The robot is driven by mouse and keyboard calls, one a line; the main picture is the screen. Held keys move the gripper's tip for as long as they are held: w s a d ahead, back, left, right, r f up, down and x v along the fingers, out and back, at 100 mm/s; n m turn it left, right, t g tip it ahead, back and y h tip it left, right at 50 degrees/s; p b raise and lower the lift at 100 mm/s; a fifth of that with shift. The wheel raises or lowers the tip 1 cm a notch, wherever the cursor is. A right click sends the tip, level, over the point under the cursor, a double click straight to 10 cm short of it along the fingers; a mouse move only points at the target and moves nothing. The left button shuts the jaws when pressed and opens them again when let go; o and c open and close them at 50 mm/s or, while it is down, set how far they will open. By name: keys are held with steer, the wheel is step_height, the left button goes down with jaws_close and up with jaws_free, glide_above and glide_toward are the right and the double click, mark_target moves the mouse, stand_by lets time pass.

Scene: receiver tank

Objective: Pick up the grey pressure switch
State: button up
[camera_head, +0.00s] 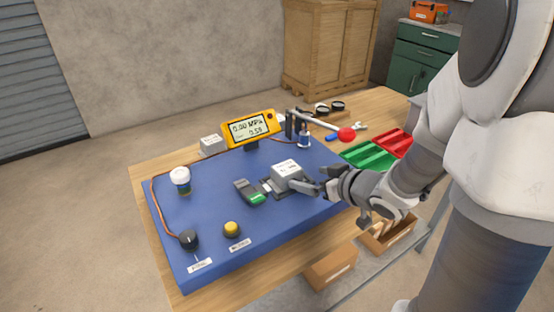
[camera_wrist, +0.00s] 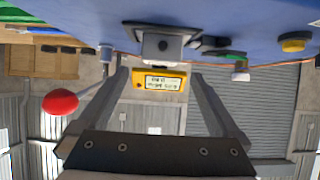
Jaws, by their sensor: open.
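The grey pressure switch (camera_head: 287,174) appears to be the boxy light-grey unit with a white label, on the blue mat (camera_head: 215,215) near its middle. My gripper (camera_head: 306,187) is open and comes in low from the right, its fingertips close beside the box. In the wrist view, which is upside down, the grey switch (camera_wrist: 161,46) shows ahead, roughly centred between the spread fingers (camera_wrist: 158,78). Nothing is held. I cannot tell whether a fingertip touches the box.
A dark device with a green end (camera_head: 249,192) lies just left of the switch. A yellow gauge (camera_head: 249,128) stands behind, and a red-knobbed lever (camera_head: 346,134) rises behind my gripper. A white-lidded cup (camera_head: 181,180), black knob (camera_head: 189,239) and yellow button (camera_head: 231,229) are left. Green tray (camera_head: 368,157) is right.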

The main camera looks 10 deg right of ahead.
mark_target(291, 171)
steer(key=b+x, duration=0.1)
steer(key=x, duration=0.5)
steer(key=shift+w+f+b, duration=0.1)
steer(key=shift+w+b, duration=0.05)
steer(key=shift+b, duration=0.25)
steer(key=b+x, duration=0.2)
steer(key=x, duration=0.2)
steer(key=shift+w+a, duration=0.2)
steer(key=shift+a, duration=0.05)
steer(key=shift+w+a, duration=0.1)
steer(key=shift+w, duration=0.25)
jaws_close()
